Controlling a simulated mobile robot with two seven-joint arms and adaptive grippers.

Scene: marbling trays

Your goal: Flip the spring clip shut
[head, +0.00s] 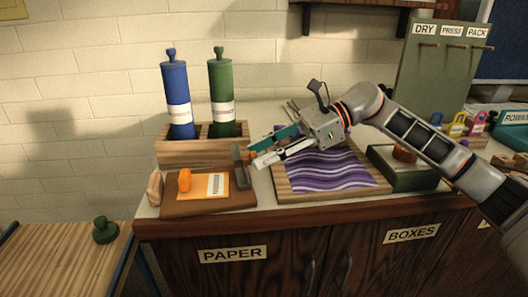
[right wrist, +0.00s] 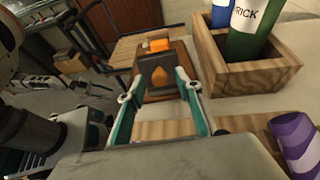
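A brown clipboard-like board (head: 205,207) lies on the counter with a labelled orange sheet (head: 208,186) and an orange piece (head: 184,179) on it. A dark plate (head: 242,172), which looks like the spring clip's flap, stands raised at its right end. In the right wrist view this dark plate (right wrist: 147,87) bears a tan drop-shaped mark and is upright between my fingers. My right gripper (head: 254,156) is open and empty, its fingertips close to the flap; I cannot tell if they touch it. The right wrist view shows its spread fingers (right wrist: 158,92). My left gripper is out of view.
A wooden rack (head: 185,154) with blue and green cylinders stands behind the board. A purple marbled sheet on a wooden board (head: 330,195) lies beneath my right arm. A dark tray (head: 407,182) sits right of it. The counter's front edge is close.

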